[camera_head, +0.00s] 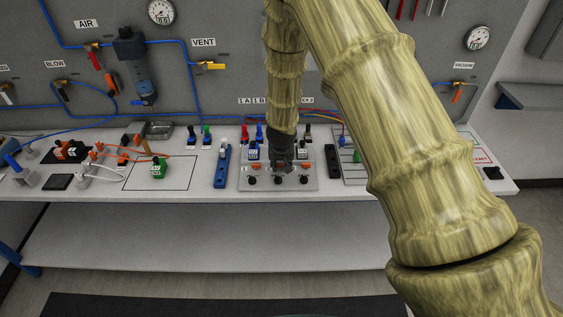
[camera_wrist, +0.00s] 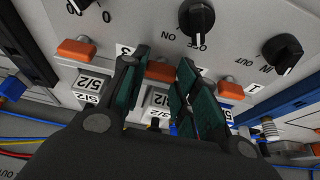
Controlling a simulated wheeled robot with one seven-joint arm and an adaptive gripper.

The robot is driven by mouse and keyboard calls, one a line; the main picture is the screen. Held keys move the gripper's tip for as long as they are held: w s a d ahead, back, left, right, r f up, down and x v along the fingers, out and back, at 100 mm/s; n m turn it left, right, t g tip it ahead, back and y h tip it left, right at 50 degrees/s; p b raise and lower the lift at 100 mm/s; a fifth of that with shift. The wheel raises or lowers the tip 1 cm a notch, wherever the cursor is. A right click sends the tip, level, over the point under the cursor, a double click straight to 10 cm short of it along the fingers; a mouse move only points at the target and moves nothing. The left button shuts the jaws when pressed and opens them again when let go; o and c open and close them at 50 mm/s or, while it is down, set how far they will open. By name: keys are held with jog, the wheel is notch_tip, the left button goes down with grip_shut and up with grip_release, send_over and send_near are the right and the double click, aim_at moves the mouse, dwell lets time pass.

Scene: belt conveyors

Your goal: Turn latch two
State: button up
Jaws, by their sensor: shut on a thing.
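A light grey panel (camera_head: 284,187) on the bench carries a row of orange latches and a row of black knobs. In the wrist view, the middle orange latch (camera_wrist: 160,71) lies between the fingers of my gripper (camera_wrist: 164,60), which is shut on it. The left latch (camera_wrist: 76,50), near a label reading 3, and the right latch (camera_wrist: 230,90), near a label reading 1, stand free outside the fingers. In the head view, my gripper (camera_head: 283,162) points down over the middle of the panel and hides the middle latch. The middle latch's own number is hidden.
A black knob (camera_wrist: 197,18) stands just beyond the fingertips, with another knob (camera_wrist: 283,52) to its right. A green block (camera_head: 159,168) lies to the left.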

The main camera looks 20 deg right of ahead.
jog(key=o, duration=1)
jog(key=v, duration=1.2)
